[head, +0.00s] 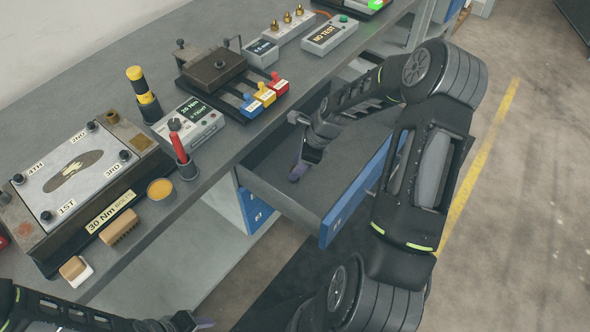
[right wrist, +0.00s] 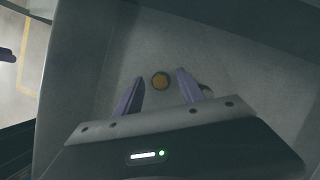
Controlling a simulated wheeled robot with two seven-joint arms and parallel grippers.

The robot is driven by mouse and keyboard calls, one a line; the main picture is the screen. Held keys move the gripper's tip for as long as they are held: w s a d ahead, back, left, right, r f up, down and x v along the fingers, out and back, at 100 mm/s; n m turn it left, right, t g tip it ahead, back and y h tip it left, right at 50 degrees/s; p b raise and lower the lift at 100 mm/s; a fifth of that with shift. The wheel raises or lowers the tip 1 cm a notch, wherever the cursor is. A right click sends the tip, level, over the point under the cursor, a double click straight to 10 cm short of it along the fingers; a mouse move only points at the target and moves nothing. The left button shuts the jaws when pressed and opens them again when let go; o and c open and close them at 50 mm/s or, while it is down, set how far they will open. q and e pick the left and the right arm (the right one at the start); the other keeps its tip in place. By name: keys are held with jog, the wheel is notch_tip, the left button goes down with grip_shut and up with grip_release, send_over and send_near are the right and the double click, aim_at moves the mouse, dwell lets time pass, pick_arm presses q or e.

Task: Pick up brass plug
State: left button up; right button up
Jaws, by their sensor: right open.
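In the head view my right gripper (head: 298,172) reaches down into the open drawer (head: 350,203); the plug cannot be made out there. My left gripper (head: 197,323) is at the bottom edge of the head view, mostly cut off, and its jaws are unclear.
The drawer walls stand close around my right gripper. The bench above holds a torque plate (head: 78,170), a screwdriver in a holder (head: 180,150), a fixture with coloured levers (head: 215,72), and a block with brass pieces (head: 290,25). A small dark shape is half hidden beside the right finger.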

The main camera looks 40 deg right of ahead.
jog(key=shift+c, duration=0.6)
grip_shut()
notch_tip(320, 180, up, 10)
jog(key=shift+b, duration=0.4)
dwell(0.6)
